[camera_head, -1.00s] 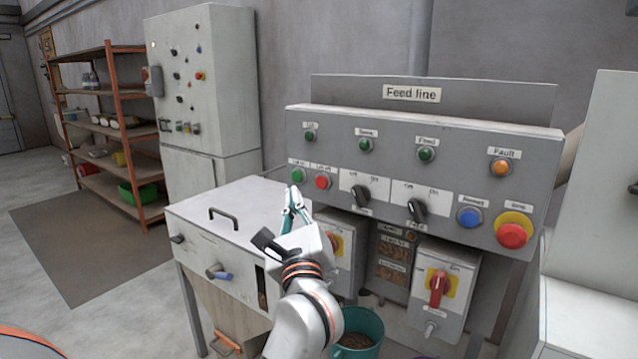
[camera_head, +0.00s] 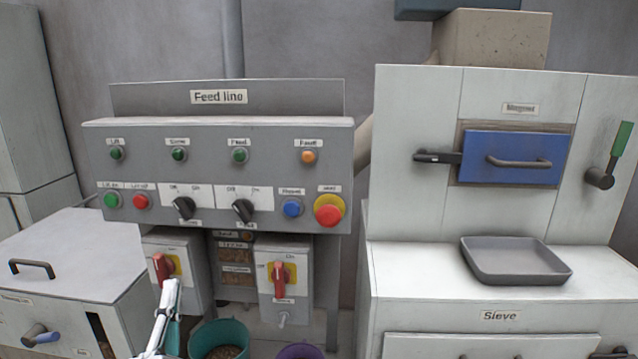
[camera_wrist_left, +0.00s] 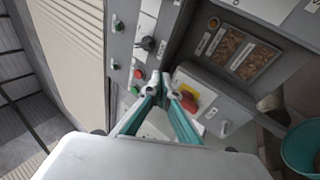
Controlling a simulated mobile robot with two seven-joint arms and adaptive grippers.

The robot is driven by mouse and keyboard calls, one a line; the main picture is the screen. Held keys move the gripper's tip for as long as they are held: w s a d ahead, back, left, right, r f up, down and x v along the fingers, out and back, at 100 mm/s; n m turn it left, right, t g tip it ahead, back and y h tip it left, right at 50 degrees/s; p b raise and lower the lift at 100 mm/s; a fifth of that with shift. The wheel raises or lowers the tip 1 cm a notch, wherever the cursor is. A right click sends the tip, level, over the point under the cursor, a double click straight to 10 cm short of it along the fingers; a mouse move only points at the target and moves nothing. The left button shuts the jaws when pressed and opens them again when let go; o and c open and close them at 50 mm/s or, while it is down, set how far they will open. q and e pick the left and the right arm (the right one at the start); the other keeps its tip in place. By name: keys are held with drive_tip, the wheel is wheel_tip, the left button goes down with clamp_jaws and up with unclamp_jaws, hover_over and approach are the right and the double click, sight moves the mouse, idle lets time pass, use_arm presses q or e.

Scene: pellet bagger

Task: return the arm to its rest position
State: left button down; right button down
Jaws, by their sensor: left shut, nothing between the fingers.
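My left gripper (camera_head: 172,290) shows at the bottom of the head view, pointing up in front of the left switch box below the Feed line panel (camera_head: 216,223). Its teal and white fingers are shut with nothing between them. In the left wrist view the closed fingers (camera_wrist_left: 167,88) point toward the switch box with a red handle (camera_wrist_left: 189,103) on a yellow plate. I cannot tell from these views whether the fingertips touch anything. The rest of my left arm is mostly out of the head view. My right gripper is not in view.
A white hopper cabinet (camera_head: 70,245) with a black handle stands at the left. A teal bucket (camera_head: 219,335) with pellets stands on the floor below the panel. The Sieve machine (camera_head: 410,260) with a grey tray (camera_head: 515,262) stands at the right.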

use_arm(q)
drive_tip(key=s+d+f+m+g+h, duration=0.2)
drive_tip(key=d+f+m+h, duration=0.1)
drive_tip(key=f+m, duration=0.35)
drive_tip(key=s+d+f+m+g+h, duration=0.2)
drive_tip(key=f+m, duration=0.3)
drive_tip(key=f, duration=0.3)
drive_tip(key=s+d+f+m+g+h, duration=0.2)
drive_tip(key=d+f+m+h, duration=0.1)
drive_tip(key=f+m, duration=0.4)
drive_tip(key=s+a+f+m+g, duration=0.1)
drive_tip(key=s+f+m+g, duration=0.2)
drive_tip(key=s+f, duration=0.4)
drive_tip(key=s+a+f+m+g+y, duration=0.1)
drive_tip(key=s+f+m+g, duration=0.3)
drive_tip(key=f, duration=0.9)
drive_tip(key=s+m, duration=0.1)
drive_tip(key=s, duration=0.2)
drive_tip(key=shift+f+y, duration=0.25)
drive_tip(key=shift+y, duration=0.05)
drive_tip(key=shift+d, duration=0.15)
